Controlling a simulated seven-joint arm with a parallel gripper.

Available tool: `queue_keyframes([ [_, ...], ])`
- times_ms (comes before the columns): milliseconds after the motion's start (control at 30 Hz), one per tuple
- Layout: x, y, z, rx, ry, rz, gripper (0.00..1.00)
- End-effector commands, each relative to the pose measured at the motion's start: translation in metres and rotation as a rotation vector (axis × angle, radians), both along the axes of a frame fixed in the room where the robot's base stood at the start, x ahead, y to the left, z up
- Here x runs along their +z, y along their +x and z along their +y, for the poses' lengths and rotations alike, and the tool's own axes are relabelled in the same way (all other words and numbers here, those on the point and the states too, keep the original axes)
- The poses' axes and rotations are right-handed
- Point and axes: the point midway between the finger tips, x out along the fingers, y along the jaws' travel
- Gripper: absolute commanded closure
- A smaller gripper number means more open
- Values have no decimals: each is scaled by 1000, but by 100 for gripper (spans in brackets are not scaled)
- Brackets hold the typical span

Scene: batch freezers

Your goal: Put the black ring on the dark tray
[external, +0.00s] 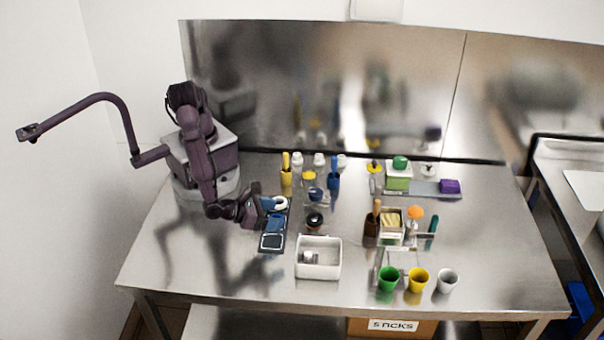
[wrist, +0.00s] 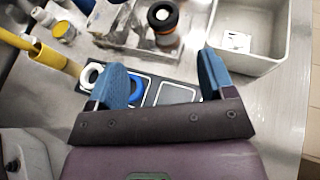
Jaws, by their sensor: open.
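The black ring (external: 314,217) sits near the middle of the table, just behind the white bin. The dark tray (external: 261,246) lies to the ring's left. In the wrist view the tray (wrist: 149,91) is partly hidden by my gripper; it carries a white ring (wrist: 92,75), a blue piece (wrist: 136,87) and pale outlined squares. My gripper (external: 270,212) is open and empty above the tray, its blue fingers apart (wrist: 163,62).
The white bin (external: 318,271) stands right of the tray with a small item inside. Yellow and blue upright tools and small bottles stand behind. Green, yellow and white cups (external: 418,280) stand front right. The front left table is clear.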

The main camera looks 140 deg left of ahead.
Motion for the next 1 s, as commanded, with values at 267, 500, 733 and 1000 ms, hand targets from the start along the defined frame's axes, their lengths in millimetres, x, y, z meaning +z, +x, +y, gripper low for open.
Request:
queue_keyframes([
  [267, 10, -5, -8, 21, -15, -12, 24],
  [500, 79, -26, 12, 334, -249, -208, 24],
  [733, 153, -76, 26, 750, -613, -482, 24],
  [1000, 218, -138, 17, 1151, -1081, -798, 24],
])
